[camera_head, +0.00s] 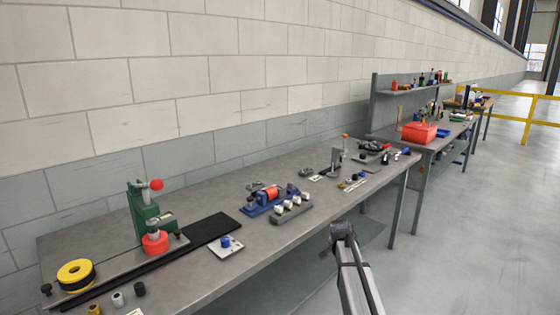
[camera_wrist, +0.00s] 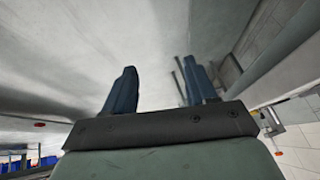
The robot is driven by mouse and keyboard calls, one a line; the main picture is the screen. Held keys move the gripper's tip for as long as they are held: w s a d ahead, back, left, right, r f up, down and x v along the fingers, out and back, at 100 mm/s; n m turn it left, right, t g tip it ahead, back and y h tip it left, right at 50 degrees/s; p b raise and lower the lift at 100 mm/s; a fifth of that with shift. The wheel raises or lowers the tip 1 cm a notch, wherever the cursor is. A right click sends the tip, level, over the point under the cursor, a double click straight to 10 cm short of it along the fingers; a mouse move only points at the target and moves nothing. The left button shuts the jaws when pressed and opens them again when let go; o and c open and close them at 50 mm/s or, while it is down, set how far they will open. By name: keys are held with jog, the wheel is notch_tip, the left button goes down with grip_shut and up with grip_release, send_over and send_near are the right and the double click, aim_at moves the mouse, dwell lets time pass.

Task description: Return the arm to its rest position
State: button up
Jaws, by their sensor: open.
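My arm shows in the head view in front of the bench's front edge, at the lower right of the middle. In the wrist view my gripper (camera_wrist: 165,82) has its two dark blue fingers spread apart with nothing between them. The gripper is open and empty. Its fingers are not clearly visible in the head view. The grey workbench (camera_head: 215,262) runs along the wall to the left of my arm.
The bench carries a green press (camera_head: 140,212), a yellow ring (camera_head: 75,272), a blue fixture (camera_head: 262,203) and a grey block with white pieces (camera_head: 291,211). A red bin (camera_head: 419,132) stands on a farther bench. The floor (camera_head: 470,235) at right is clear.

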jog(key=s+a+f+n+g+y, duration=0.1)
jog(key=s+a+f+n+g, duration=0.15)
jog(key=s+f, duration=1.2)
jog(key=s+a+f+n+g+y, duration=0.15)
jog(key=s+f+g, duration=0.25)
jog(key=s+f, duration=1.05)
jog(key=s+a+f+n+g, duration=0.1)
jog(key=s+f+n+g, duration=0.1)
jog(key=s, duration=1)
jog(key=s+a+f+n+g, duration=0.1)
jog(key=s+f+n+g, duration=0.1)
jog(key=s, duration=1.1)
jog(key=s+a+f+n+g, duration=0.1)
jog(key=s+f, duration=0.3)
jog(key=s, duration=0.9)
jog(key=shift+a+f+n+g, duration=0.35)
jog(key=shift+a+n+g, duration=0.05)
jog(key=shift+g, duration=0.15)
jog(key=shift+o, duration=0.4)
jog(key=shift+y, duration=0.25)
